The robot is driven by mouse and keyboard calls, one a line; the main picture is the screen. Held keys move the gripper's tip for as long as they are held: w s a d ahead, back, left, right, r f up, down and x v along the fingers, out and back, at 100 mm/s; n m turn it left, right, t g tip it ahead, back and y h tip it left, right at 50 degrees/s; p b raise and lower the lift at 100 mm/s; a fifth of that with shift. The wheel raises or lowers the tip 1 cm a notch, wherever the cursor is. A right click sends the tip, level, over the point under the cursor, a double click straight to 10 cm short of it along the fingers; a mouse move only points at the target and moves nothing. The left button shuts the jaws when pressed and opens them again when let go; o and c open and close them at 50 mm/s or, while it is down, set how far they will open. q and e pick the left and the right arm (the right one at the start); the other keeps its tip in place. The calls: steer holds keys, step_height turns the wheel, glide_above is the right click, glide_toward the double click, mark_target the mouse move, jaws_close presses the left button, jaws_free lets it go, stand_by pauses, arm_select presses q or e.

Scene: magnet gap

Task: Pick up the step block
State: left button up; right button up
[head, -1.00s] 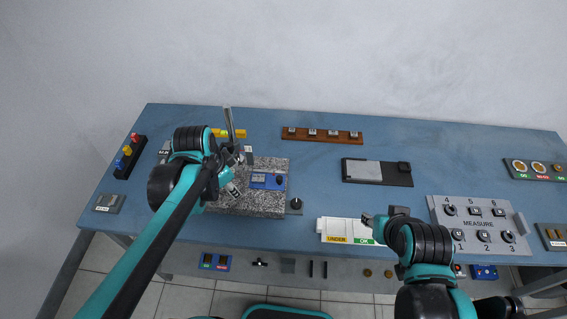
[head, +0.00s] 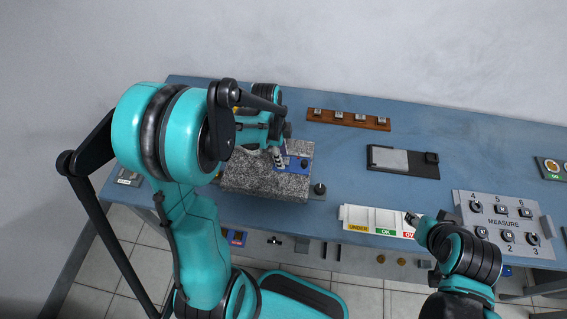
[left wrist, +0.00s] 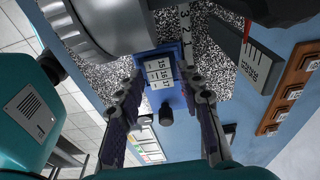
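A small block with white faces numbered 15, 16 and 17 (left wrist: 158,73), which looks like the step block, shows in the left wrist view against a blue piece. In the head view a pale striped piece (head: 279,158) beside the blue device (head: 299,163) may be it. My left gripper (left wrist: 163,82) has its fingers apart, one on each side of the numbered block in the picture; I see no clear contact. In the head view my left arm largely hides this gripper. My right gripper (head: 412,219) is by the bins, its fingers too small to judge.
The speckled granite plate (head: 262,184) carries the blue device. A black knob (head: 320,188) stands at its right. A brown rack (head: 348,119), a dark tray (head: 403,161), labelled bins (head: 376,219) and the MEASURE panel (head: 505,221) lie rightward.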

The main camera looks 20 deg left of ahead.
arm_select(q)
steer(key=shift+d+f, duration=0.1)
steer(key=shift+f, duration=0.3)
jaws_close()
steer(key=shift+r, duration=0.2)
